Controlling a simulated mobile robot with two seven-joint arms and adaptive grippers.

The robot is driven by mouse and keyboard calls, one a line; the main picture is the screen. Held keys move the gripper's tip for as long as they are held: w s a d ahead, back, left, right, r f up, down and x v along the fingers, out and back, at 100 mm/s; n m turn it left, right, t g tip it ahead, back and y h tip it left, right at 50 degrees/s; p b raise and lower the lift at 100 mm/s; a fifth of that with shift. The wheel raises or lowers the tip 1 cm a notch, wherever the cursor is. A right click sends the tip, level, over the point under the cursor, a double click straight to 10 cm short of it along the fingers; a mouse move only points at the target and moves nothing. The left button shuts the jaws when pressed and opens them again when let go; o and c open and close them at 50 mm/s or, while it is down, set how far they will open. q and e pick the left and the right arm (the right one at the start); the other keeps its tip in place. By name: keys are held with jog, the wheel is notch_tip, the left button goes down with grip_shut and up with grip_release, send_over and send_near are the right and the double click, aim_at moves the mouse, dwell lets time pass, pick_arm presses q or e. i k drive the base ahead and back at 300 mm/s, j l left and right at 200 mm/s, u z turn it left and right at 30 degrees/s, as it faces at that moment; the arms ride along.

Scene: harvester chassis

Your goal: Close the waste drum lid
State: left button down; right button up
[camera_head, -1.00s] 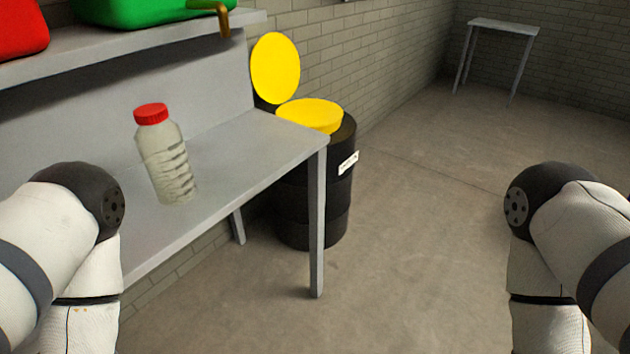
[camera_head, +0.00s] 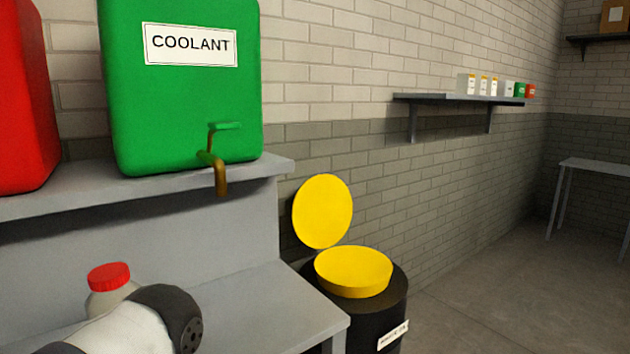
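The waste drum (camera_head: 375,320) is black with a white label and stands on the floor just beyond the right end of the grey bench. Its yellow lid (camera_head: 323,211) is a round disc standing upright at the back of the drum, near the wall, so it is open. A yellow rim or funnel (camera_head: 353,271) sits on the drum's top. Part of my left arm shows at the lower left, over the bench. Neither of my grippers is in view.
The grey bench (camera_head: 297,300) bears a bottle with a red cap (camera_head: 109,277), partly hidden by my arm. A green coolant tank (camera_head: 185,90) with a brass tap and a red tank (camera_head: 22,100) stand on its upper shelf. Open floor lies right of the drum.

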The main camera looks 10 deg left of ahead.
aim_at(322, 211)
jog(key=i+l, duration=0.35)
jog(key=i+l+u, duration=0.1)
jog(key=i+l, duration=0.25)
jog(key=l, duration=0.2)
jog(key=i+l, duration=0.3)
jog(key=l, duration=0.15)
jog(key=i+u, duration=0.05)
